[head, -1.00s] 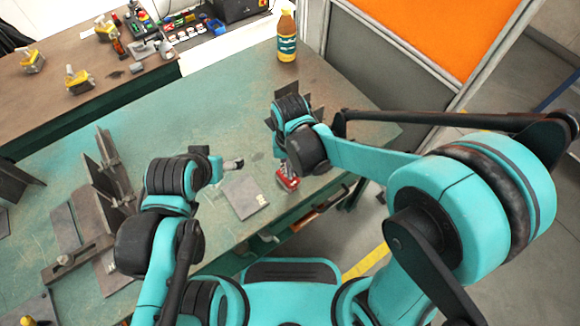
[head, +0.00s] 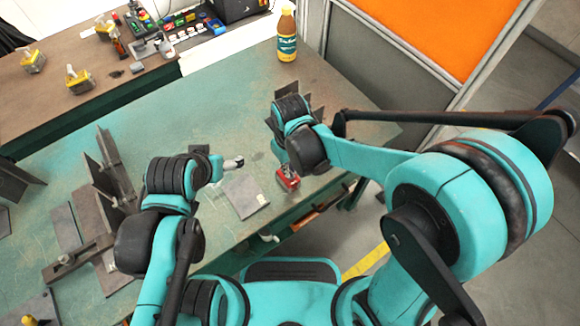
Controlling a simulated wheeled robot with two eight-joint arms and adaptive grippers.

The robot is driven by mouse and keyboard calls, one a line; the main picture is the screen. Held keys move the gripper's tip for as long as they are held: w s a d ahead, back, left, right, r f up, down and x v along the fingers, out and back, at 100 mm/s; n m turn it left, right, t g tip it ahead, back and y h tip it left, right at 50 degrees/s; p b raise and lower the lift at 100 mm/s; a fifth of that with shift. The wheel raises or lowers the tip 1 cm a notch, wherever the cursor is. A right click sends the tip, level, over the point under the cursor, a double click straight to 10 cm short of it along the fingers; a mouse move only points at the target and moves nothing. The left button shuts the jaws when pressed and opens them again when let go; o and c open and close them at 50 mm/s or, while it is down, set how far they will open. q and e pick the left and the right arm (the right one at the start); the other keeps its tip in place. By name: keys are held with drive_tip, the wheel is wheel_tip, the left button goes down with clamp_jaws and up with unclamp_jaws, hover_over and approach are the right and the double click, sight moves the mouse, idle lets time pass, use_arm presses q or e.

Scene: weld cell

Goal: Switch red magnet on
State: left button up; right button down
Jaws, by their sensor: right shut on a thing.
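The red magnet (head: 288,181) is a small red block near the front edge of the green table, just below my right wrist. My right gripper (head: 281,166) reaches down to it and is shut on it; my wrist hides most of the fingers and the top of the magnet. I cannot make out the position of its switch. My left gripper (head: 233,163) is to the left of the magnet, above the table and apart from it. Only a small grey tip of it shows, so its opening is unclear.
A flat grey plate (head: 246,194) lies left of the magnet. Metal fixtures (head: 108,175) stand at the left of the green table. A bottle (head: 287,36) stands at the back. The table's middle is clear.

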idle(0.3)
drive_tip(key=c, duration=1.6)
unclamp_jaws()
drive_tip(key=shift+c, duration=0.2)
wheel_tip(320, 180, up, 12)
drive_tip(key=s+d+m+t, duration=0.2)
drive_tip(key=d+m+t, duration=0.1)
drive_tip(key=d, duration=0.6)
drive_tip(key=s+d+m+t, duration=0.2)
drive_tip(key=d+m+t, duration=0.2)
drive_tip(key=d, duration=0.5)
drive_tip(key=shift+s+d, duration=0.15)
drive_tip(key=shift+s, duration=0.2)
drive_tip(key=shift+r, duration=0.1)
